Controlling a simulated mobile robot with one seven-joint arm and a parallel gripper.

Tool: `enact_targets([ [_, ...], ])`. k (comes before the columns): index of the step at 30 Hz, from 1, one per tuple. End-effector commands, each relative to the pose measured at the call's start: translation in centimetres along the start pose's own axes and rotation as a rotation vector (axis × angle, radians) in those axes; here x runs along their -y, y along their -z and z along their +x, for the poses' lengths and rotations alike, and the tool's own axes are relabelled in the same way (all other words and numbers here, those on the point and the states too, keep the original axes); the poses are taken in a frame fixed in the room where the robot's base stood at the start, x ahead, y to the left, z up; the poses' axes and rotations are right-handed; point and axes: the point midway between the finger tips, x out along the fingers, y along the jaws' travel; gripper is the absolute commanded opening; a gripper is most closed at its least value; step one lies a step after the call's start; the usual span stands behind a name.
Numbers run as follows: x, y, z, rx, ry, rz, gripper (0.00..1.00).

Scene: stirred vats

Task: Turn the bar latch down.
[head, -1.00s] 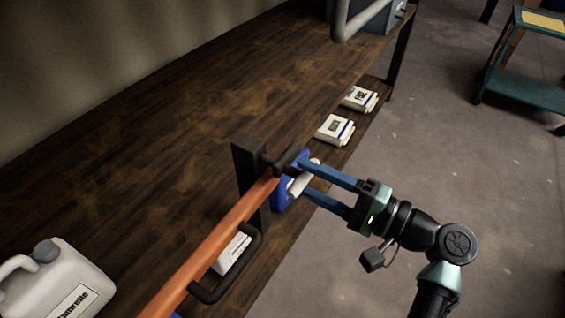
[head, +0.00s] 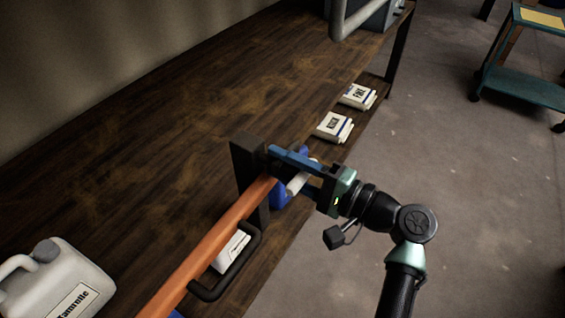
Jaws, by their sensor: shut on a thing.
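The orange panel (head: 208,250), seen nearly edge-on, runs from the lower left up to a dark upright post (head: 246,165). A black pull handle (head: 252,262) is fixed to it. The dark bar latch (head: 273,168) is at the post, at the panel's far end; my fingers hide most of it, so its exact tilt cannot be told. My gripper (head: 291,170) reaches in from the right with its blue fingers around the latch and is shut on it. A white cylinder shows between and behind the fingers.
Two white packets (head: 334,127) (head: 358,96) lie near the bench's right edge. A white jug (head: 60,280) stands at the lower left. A blue item (head: 281,197) is below my fingers. A teal cart (head: 528,85) stands far right; the floor between is clear.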

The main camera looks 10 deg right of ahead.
Motion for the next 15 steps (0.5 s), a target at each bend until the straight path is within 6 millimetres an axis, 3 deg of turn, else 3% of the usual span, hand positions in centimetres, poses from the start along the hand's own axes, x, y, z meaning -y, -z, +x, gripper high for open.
enact_targets([
  [15, 0.2, -0.09, -0.01, 0.001, -0.001, 0.054, 0.0],
])
